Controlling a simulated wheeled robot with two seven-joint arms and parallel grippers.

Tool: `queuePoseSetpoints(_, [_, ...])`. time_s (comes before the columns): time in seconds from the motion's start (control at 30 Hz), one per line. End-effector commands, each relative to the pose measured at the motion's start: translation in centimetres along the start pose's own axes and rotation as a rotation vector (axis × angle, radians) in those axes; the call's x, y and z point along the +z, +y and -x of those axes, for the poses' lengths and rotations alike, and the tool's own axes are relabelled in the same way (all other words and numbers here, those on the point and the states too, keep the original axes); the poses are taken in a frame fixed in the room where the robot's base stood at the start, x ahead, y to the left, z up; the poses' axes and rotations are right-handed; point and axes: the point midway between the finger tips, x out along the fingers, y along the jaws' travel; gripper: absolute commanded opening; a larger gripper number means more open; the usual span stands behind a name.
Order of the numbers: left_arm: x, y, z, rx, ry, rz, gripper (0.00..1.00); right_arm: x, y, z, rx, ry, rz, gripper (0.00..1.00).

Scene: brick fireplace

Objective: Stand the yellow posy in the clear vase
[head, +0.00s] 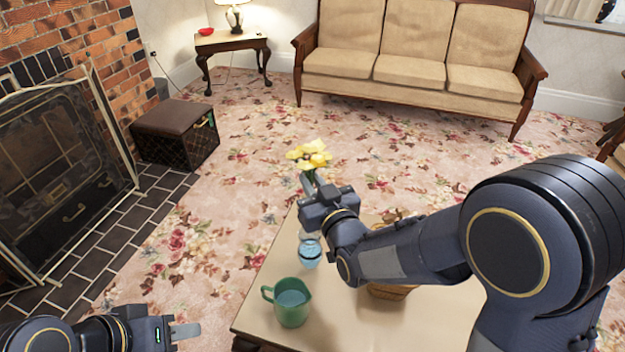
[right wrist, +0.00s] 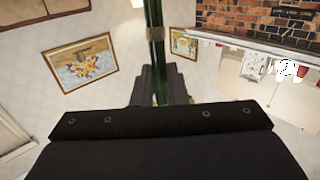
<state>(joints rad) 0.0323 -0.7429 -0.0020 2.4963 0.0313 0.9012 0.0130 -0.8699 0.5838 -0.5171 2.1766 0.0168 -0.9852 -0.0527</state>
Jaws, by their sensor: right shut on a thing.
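The yellow posy (head: 309,154) is upright in my right gripper (head: 308,185), its blooms above the fingers, over the far part of the low table (head: 262,303). In the right wrist view its green stems (right wrist: 154,60), with a brownish tie, run between the fingers. The clear vase (head: 310,255), bluish in look, stands on the table nearer than the posy and apart from it. Whether the lower stem ends overlap the vase is hidden by my gripper. My left gripper (head: 186,332) is low at the bottom left, away from the table; its jaw opening is unclear.
A green jug (head: 290,304) with bluish liquid stands in front of the vase. A wicker basket (head: 390,292) is partly hidden behind my right arm. A brown box seat (head: 175,133), fireplace screen (head: 65,170) and sofa (head: 410,70) stand beyond the table.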

Motion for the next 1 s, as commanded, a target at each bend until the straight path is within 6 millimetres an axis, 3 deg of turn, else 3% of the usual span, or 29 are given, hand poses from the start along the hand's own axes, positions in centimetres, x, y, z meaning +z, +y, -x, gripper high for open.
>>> queuePoseSetpoints(1.0, [2.4, -2.2, -4.8, 0.0, 0.0, 0.0, 0.36, 6.2, 0.0, 0.0, 0.0, 0.0, 0.0, 0.0])
